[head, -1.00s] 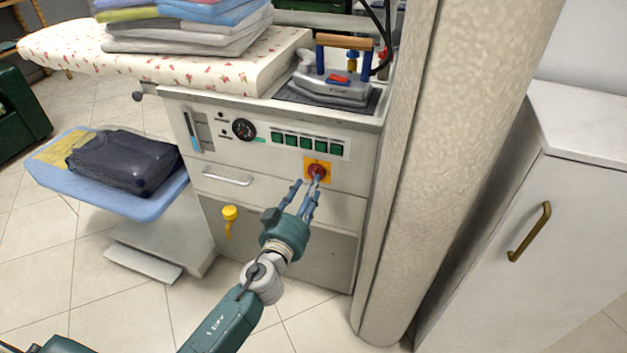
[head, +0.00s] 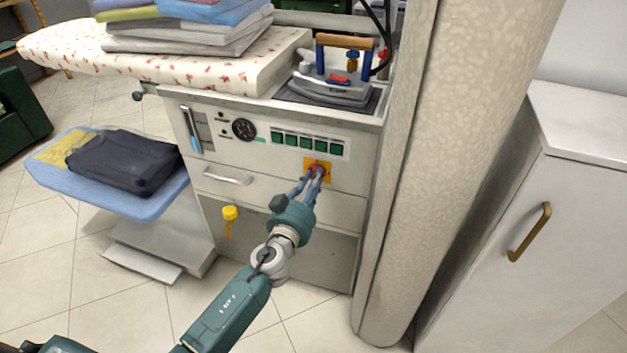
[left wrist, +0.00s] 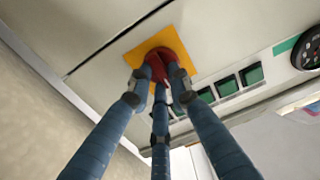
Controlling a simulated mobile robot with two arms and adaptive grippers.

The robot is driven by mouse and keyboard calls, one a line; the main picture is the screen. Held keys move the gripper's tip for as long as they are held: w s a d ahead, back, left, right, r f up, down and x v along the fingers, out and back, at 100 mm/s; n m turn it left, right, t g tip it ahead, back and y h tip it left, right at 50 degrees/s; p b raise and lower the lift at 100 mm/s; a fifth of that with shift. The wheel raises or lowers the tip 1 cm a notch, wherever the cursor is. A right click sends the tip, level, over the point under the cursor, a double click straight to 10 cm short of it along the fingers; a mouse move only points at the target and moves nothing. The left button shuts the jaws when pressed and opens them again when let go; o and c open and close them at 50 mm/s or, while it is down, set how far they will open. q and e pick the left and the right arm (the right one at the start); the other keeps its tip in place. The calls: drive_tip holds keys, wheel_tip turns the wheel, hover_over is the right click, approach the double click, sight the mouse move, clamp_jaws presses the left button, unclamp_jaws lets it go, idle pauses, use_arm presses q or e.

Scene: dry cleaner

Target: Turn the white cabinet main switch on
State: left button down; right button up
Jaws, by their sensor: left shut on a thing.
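The main switch is a red rotary knob (left wrist: 162,54) on a yellow square plate (head: 318,163), on the front of the white cabinet (head: 275,180). It also shows in the left wrist view against its yellow plate (left wrist: 187,38). My left gripper (head: 315,171) has its blue fingers closed around the red knob, and its fingertips (left wrist: 158,72) touch it in the left wrist view. The fingers partly hide the knob, so its turned position cannot be told. My right gripper is not in view.
A steam iron (head: 338,90) stands on top. A beige column (head: 440,150) stands close on the right.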

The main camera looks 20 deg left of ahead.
use_arm(q)
drive_tip(key=m, duration=0.6)
drive_tip(key=m+b, duration=0.1)
drive_tip(key=m, duration=0.5)
drive_tip(key=f+m, duration=0.1)
drive_tip(key=m, duration=0.4)
drive_tip(key=shift+m, duration=0.4)
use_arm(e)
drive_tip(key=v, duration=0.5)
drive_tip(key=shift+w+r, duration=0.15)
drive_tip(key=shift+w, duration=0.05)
use_arm(q)
drive_tip(key=shift+f, duration=0.1)
drive_tip(key=c, duration=1.6)
unclamp_jaws()
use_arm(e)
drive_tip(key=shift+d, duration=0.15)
use_arm(q)
drive_tip(key=shift+s, duration=0.1)
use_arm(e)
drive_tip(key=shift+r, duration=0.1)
